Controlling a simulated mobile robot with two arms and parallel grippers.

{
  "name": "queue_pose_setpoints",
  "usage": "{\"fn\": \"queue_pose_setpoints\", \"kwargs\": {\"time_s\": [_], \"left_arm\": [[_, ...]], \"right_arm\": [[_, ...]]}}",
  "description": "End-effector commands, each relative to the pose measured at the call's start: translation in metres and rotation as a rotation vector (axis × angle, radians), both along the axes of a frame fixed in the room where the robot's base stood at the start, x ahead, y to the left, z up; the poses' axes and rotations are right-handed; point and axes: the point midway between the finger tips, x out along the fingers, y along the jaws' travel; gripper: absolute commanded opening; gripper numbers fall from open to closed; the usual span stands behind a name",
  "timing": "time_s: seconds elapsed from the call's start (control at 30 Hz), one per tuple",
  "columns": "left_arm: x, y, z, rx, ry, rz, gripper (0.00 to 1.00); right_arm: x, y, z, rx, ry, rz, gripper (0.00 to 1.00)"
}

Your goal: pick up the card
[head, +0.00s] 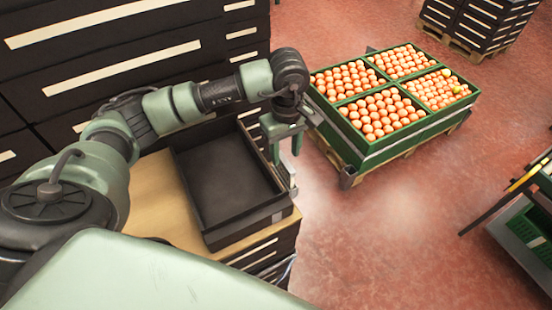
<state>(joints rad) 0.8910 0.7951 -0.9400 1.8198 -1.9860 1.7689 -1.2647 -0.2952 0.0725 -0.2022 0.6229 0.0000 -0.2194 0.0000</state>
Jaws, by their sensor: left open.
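My left gripper (285,152) is open and points down. It is above the right edge of an empty black crate (190,197). I cannot make out a card for certain. A small pale, flat piece (277,217) shows on the crate's outer wall near its front right corner, and it may be a label or the card. A thin greyish upright piece stands at the crate's right edge, just below the fingers; I cannot tell what it is. Nothing shows between the fingers. My right gripper is not in view.
The black crate sits on a wooden top (158,190). Dark stacked crates with pale strips (120,68) stand behind my arm. The reddish floor (400,235) is clear; a rack with green crates stands far right.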

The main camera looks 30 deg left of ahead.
Motion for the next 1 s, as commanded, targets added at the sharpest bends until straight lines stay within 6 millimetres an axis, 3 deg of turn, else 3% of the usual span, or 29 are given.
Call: {"fn": "queue_pose_setpoints", "kwargs": {"time_s": [0.37,0.67,0.93,1.0], "left_arm": [[0.0,0.001,-0.031,0.01,0.001,-0.005,0.42],[0.001,0.001,-0.072,0.01,-0.001,-0.005,0.42],[0.001,0.001,-0.077,0.01,-0.003,-0.005,0.42],[0.001,0.001,-0.077,0.01,-0.003,-0.005,0.25]], "right_arm": [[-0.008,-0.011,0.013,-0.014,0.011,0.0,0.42],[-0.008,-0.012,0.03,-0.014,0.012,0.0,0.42],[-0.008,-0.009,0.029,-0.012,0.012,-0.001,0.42],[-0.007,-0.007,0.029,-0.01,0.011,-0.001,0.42]]}}
